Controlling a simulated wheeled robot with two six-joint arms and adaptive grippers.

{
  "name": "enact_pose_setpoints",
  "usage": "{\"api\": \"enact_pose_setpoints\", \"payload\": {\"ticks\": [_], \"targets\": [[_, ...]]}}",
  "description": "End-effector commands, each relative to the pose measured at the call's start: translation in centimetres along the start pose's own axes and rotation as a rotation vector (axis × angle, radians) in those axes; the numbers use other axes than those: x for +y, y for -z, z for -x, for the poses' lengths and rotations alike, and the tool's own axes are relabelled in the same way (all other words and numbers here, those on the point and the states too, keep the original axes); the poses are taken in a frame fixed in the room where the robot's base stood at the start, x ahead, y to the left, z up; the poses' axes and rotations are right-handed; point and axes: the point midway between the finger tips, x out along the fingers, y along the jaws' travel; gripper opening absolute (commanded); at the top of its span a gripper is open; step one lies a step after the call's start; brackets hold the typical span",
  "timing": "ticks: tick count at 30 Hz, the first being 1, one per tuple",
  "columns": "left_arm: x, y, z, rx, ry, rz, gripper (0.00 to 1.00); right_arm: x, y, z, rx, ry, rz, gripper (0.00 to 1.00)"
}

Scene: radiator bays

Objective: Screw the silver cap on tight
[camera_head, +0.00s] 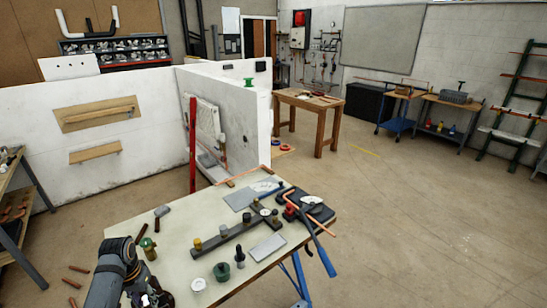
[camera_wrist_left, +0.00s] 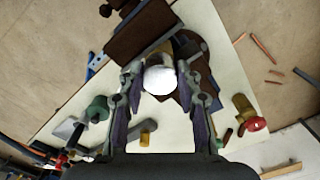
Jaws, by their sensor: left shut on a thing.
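My left gripper (camera_wrist_left: 160,82) is shut on a bright, round silver-white cap (camera_wrist_left: 160,77), with one finger on each side of it in the left wrist view. A dark brown body (camera_wrist_left: 186,45) shows around and beneath the cap. I cannot tell whether the cap touches it or sits straight on a thread. My right gripper is not in view.
The pale table (camera_head: 187,232) carries a green-based fitting (camera_head: 221,272), a white round part (camera_head: 198,284), a dark bar with knobs (camera_head: 238,230) and a copper pipe (camera_head: 312,213). A brass valve with a red knob (camera_wrist_left: 250,120) is near the gripper. Open floor lies to the right.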

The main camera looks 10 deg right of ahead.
Motion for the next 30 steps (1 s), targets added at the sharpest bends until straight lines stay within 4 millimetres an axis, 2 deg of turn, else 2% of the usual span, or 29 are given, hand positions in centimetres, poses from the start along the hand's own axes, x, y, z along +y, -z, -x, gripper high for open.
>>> {"api": "enact_pose_setpoints", "payload": {"ticks": [6, 9, 12, 18, 19, 21, 30], "targets": [[0.02, 0.04, -0.02, 0.001, 0.000, -0.466, 0.00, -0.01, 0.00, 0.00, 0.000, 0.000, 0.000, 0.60], [0.03, 0.04, -0.03, 0.001, 0.000, -0.620, 0.00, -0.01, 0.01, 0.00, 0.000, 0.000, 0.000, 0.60], [0.03, 0.04, -0.03, 0.001, 0.000, -0.688, 0.00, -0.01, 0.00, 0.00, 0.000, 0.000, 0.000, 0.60], [0.04, 0.03, -0.03, 0.001, -0.001, -0.694, 0.00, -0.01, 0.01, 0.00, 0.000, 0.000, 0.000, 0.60], [0.04, 0.03, -0.04, 0.001, -0.001, -0.693, 0.38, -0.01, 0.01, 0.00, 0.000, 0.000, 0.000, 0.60], [0.04, 0.03, -0.04, 0.001, -0.001, -0.693, 0.48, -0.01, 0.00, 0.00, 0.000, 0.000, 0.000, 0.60], [0.02, 0.02, -0.04, 0.001, 0.000, -0.681, 0.48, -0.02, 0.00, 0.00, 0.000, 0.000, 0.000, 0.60]]}}
